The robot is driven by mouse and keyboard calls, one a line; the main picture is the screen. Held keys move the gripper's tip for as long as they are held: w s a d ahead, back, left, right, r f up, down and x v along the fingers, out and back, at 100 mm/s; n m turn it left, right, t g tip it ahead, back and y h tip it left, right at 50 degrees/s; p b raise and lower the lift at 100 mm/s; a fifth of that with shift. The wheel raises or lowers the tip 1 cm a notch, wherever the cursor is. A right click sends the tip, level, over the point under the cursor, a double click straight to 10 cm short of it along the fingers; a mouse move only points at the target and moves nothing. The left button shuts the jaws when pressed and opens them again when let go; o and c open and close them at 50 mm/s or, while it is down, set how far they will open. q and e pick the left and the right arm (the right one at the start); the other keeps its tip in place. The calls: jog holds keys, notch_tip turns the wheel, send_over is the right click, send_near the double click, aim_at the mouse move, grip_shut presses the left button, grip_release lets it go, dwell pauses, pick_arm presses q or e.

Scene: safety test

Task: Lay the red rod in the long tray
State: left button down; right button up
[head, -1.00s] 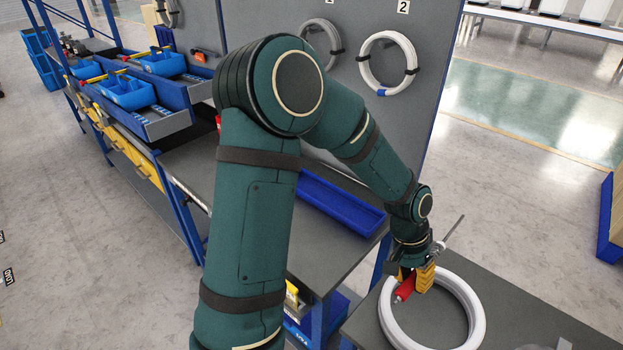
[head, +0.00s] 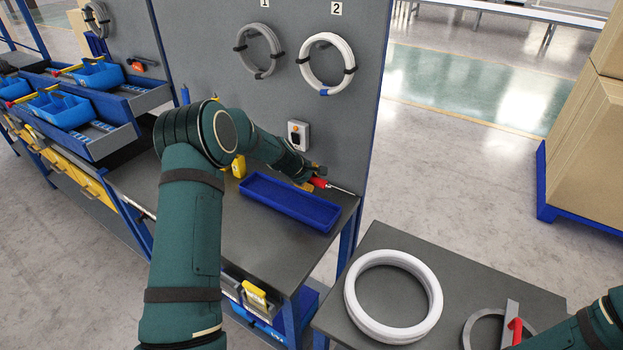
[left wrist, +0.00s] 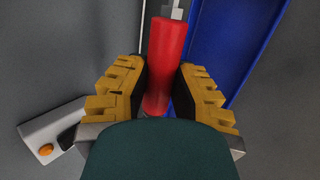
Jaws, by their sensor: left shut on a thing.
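The red rod (head: 320,182) has a thin metal shaft that points right in the head view. My left gripper (head: 309,181) is shut on its red part, above the back right of the workbench. In the left wrist view the red rod (left wrist: 166,65) lies between the yellow fingers of the left gripper (left wrist: 163,85). The long blue tray (head: 262,205) lies on the bench just in front of the gripper and rod. The tray (left wrist: 225,45) shows right of the rod in the wrist view. The rod appears to be outside the tray. My right gripper is out of view.
A grey panel (head: 285,100) with a switch box (head: 298,135) stands close behind the gripper. A white coil (head: 350,300) lies on the front table (head: 470,270). A grey ring (head: 470,330) with a red part lies near my right arm. Blue bins (head: 65,108) stand left.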

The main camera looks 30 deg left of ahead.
pick_arm(q)
jog(key=b, duration=0.5)
send_over(316, 205)
jog(key=s, duration=0.2)
jog(key=shift+a+f, duration=0.2)
jog(key=shift+f, duration=1.45)
jog(key=shift+a+f, duration=0.2)
jog(key=shift+f, duration=1.4)
jog(key=shift+f+b, duration=0.9)
jog(key=shift+f, duration=0.45)
jog(key=c, duration=0.9)
grip_release()
jog(key=shift+o, duration=0.2)
jog(key=shift+s, duration=0.1)
jog(key=v, duration=1.2)
jog(key=shift+r, duration=0.2)
